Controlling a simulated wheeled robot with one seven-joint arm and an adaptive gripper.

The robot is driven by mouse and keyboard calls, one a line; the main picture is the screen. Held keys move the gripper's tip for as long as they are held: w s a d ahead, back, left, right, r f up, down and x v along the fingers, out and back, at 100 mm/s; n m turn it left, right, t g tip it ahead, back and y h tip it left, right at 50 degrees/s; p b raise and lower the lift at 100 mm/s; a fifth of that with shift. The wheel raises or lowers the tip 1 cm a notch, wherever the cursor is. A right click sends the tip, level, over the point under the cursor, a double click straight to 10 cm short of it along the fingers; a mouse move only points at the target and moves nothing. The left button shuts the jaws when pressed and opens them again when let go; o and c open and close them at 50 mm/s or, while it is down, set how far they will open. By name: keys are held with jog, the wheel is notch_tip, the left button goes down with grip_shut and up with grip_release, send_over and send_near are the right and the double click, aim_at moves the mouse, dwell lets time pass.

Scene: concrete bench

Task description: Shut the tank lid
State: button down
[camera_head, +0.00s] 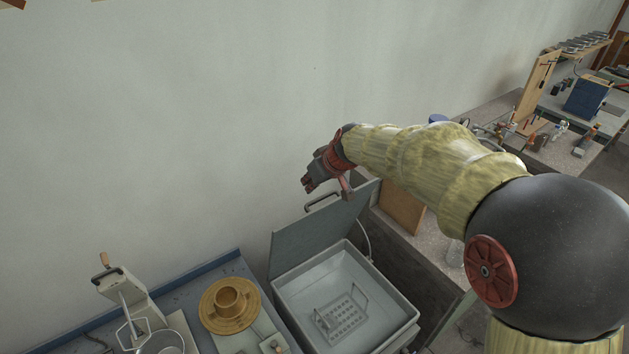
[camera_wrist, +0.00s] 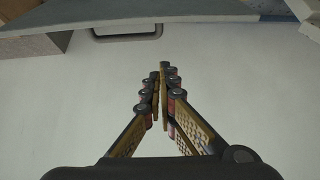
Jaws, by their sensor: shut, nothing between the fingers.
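The tank (camera_head: 346,293) is a light grey open box in the lower middle of the head view, with a perforated rack (camera_head: 343,315) inside it. Its lid (camera_head: 318,229) stands raised at the tank's back edge, close to the wall. A handle (camera_head: 322,200) sits at the lid's upper edge. In the wrist view the lid (camera_wrist: 170,16) is a grey slab along the top, and its handle (camera_wrist: 128,34) juts out below it. My gripper (camera_head: 309,186) is shut and empty, just above the lid's top edge. Its fingers (camera_wrist: 162,68) point toward the lid and appear apart from it.
A brown cup on a round plate (camera_head: 229,305) and a grey device with a crank (camera_head: 130,295) stand left of the tank. A brown board (camera_head: 402,208) is to the right of the lid. The wall runs close behind.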

jog(key=x, duration=0.5)
jog(key=shift+w+a+f, duration=0.1)
jog(key=shift+a+f, duration=0.05)
jog(key=shift+f, duration=0.15)
jog(key=s+d, duration=0.1)
jog(key=s, duration=0.1)
jog(key=shift+s+d+f+p, duration=0.2)
jog(key=shift+s+d+p, duration=0.1)
jog(key=shift+s+d, duration=0.1)
jog(key=shift+s+d+f, duration=0.25)
jog(key=shift+f, duration=0.1)
